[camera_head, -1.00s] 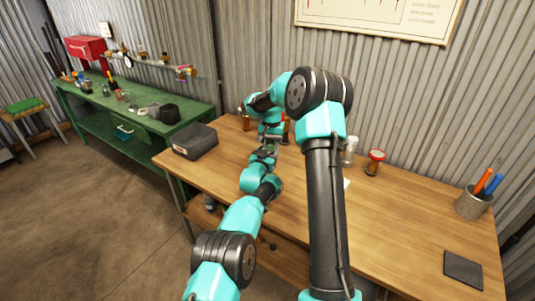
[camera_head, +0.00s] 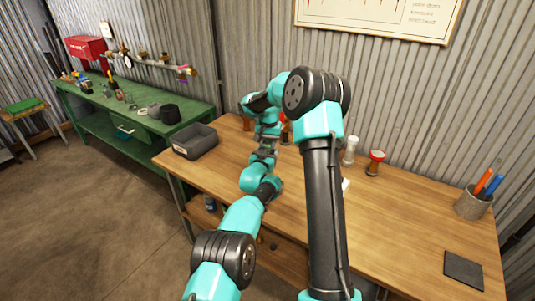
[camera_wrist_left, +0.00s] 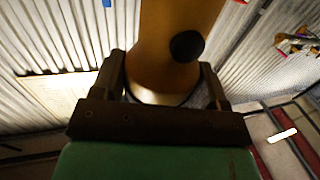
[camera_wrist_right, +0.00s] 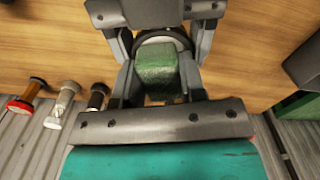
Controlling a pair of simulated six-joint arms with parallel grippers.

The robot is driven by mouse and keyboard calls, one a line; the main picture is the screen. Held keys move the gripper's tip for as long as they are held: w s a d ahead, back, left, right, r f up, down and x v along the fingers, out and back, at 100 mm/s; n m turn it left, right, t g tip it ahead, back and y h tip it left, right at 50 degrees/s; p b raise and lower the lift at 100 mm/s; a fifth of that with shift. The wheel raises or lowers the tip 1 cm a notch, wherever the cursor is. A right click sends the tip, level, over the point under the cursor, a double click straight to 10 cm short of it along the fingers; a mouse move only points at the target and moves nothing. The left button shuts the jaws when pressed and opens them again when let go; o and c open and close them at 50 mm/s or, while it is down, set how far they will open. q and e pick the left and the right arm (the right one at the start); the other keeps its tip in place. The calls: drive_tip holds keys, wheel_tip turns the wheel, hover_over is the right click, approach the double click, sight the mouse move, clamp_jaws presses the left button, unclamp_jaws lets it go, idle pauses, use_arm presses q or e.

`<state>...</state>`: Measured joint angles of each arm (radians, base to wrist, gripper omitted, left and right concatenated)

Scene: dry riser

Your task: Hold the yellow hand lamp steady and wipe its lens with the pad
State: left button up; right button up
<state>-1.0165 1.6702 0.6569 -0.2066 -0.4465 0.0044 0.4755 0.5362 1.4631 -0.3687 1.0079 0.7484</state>
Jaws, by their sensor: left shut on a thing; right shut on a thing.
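The yellow hand lamp (camera_wrist_left: 165,30) fills the upper middle of the left wrist view, with a round black knob on its side. My left gripper (camera_wrist_left: 162,70) is shut around its body. In the right wrist view my right gripper (camera_wrist_right: 160,48) is shut on the green pad (camera_wrist_right: 160,72). The lamp's dark round rim (camera_wrist_right: 178,36) shows around the pad's far end, and the pad hides most of the lens. I cannot tell whether pad and lens touch. In the head view the grippers meet above the table, and my arms mostly hide lamp and pad.
The wooden table (camera_head: 400,220) has free room at right. A dark open box (camera_head: 195,141) stands at its left corner. A red-topped fitting (camera_head: 375,162) and a pale fitting (camera_head: 350,150) stand at the back. A pen cup (camera_head: 473,203) and black mat (camera_head: 463,270) are at right.

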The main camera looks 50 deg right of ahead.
drive_tip(key=shift+s+a+f, duration=0.1)
drive_tip(key=shift+s+a, duration=0.05)
drive_tip(key=shift+a, duration=0.75)
drive_tip(key=shift+w+f, duration=0.2)
drive_tip(key=shift+w, duration=0.3)
drive_tip(key=shift+w+a, duration=0.1)
drive_tip(key=shift+f, duration=0.1)
drive_tip(key=shift+w+d, duration=0.2)
drive_tip(key=shift+d, duration=0.4)
drive_tip(key=shift+w+d, duration=0.15)
drive_tip(key=shift+d, duration=0.45)
drive_tip(key=shift+s, duration=0.1)
